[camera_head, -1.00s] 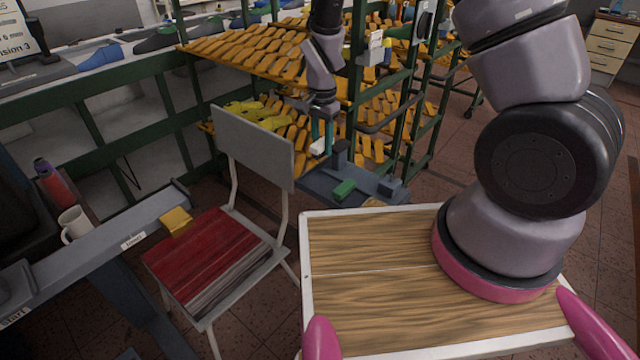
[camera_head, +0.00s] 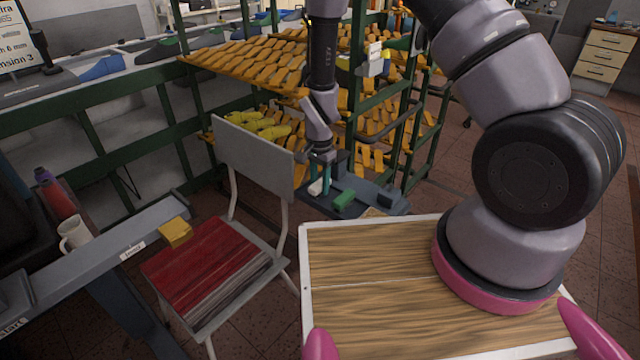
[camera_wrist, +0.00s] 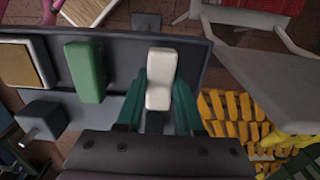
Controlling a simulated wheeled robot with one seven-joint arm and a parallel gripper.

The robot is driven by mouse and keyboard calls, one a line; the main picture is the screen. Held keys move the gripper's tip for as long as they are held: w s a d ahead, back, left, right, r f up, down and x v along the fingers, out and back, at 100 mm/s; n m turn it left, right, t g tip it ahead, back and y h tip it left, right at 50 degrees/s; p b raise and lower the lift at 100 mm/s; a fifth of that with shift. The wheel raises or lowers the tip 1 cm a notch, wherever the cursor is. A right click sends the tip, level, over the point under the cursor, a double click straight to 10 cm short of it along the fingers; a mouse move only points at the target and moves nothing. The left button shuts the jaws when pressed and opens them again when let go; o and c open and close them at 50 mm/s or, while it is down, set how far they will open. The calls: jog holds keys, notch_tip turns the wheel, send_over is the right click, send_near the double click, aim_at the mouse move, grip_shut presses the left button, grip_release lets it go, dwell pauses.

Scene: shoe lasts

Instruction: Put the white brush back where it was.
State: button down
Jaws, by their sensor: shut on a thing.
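The white brush (camera_wrist: 160,79) is held between the two teal fingers of my gripper (camera_wrist: 158,102) in the wrist view. It also shows as a small white shape (camera_head: 315,187) below my gripper (camera_head: 320,177) in the head view. The brush is over the grey-blue tray (camera_wrist: 120,52), near one end of it. I cannot tell whether it touches the tray surface. A green block (camera_wrist: 87,72) lies on the tray beside the brush, and it shows in the head view too (camera_head: 344,199).
Green racks (camera_head: 375,130) with orange lasts stand close behind. My wooden top is in front.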

jog(key=c, duration=0.5)
grip_release()
jog(key=shift+f, duration=0.1)
jog(key=shift+c, duration=0.2)
